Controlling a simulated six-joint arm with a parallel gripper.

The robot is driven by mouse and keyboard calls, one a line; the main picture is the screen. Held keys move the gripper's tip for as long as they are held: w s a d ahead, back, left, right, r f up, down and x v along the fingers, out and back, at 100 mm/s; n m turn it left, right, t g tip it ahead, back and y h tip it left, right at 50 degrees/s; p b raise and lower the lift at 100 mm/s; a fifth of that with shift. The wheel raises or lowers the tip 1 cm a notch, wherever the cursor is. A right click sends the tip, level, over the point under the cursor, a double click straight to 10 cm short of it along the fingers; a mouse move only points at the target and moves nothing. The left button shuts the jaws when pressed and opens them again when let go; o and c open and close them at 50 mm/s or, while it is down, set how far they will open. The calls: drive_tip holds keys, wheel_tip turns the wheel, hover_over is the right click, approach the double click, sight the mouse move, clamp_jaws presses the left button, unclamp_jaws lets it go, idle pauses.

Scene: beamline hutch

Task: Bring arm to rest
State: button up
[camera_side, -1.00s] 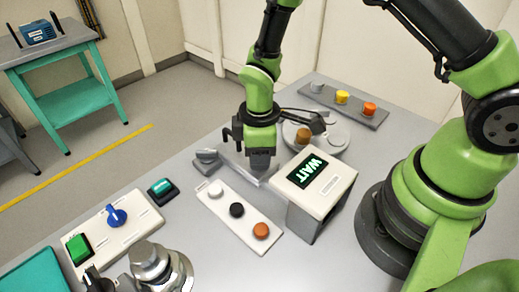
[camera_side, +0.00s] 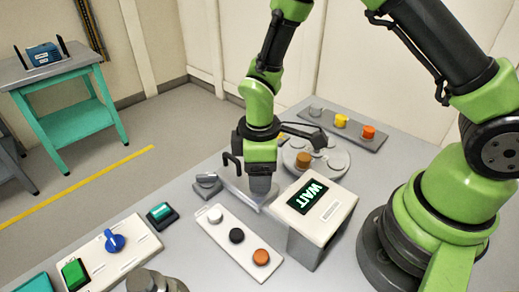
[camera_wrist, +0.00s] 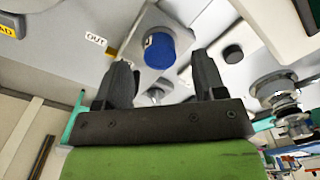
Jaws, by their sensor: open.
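My gripper (camera_side: 236,162) hangs over the middle of the grey bench (camera_side: 180,240), behind the box with the lit WAIT screen (camera_side: 318,199). In the wrist view my gripper (camera_wrist: 162,72) shows two dark fingers spread apart, with nothing held between them. Beyond the fingertips is a blue cylindrical cap (camera_wrist: 160,50) on a pale square plate. A grey block sits just under the wrist in the side view. I cannot tell whether it touches the arm.
A strip with white, black and orange buttons (camera_side: 237,235) lies in front. A round tray (camera_side: 327,163) and a strip with grey, yellow and orange caps (camera_side: 341,121) stand behind. A panel with a blue knob (camera_side: 114,243) and green button (camera_side: 74,273) is front left.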

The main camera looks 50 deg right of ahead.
wheel_tip(320, 180, up, 7)
drive_tip(key=s+d+r+m+t+y, duration=0.1)
drive_tip(key=s+d+r+m+t, duration=0.15)
drive_tip(key=r, duration=0.35)
drive_tip(key=s+d+r+m+t, duration=0.1)
drive_tip(key=s+r+m, duration=0.1)
drive_tip(key=r+m, duration=0.35)
drive_tip(key=s+d+r+m+t+y, duration=0.1)
drive_tip(key=s+r+m+t, duration=0.2)
drive_tip(key=s, duration=0.6)
wheel_tip(320, 180, up, 4)
drive_tip(key=shift+s+d+f+m+t, duration=0.15)
drive_tip(key=shift+s+f+m+t, duration=0.15)
drive_tip(key=shift+m, duration=0.8)
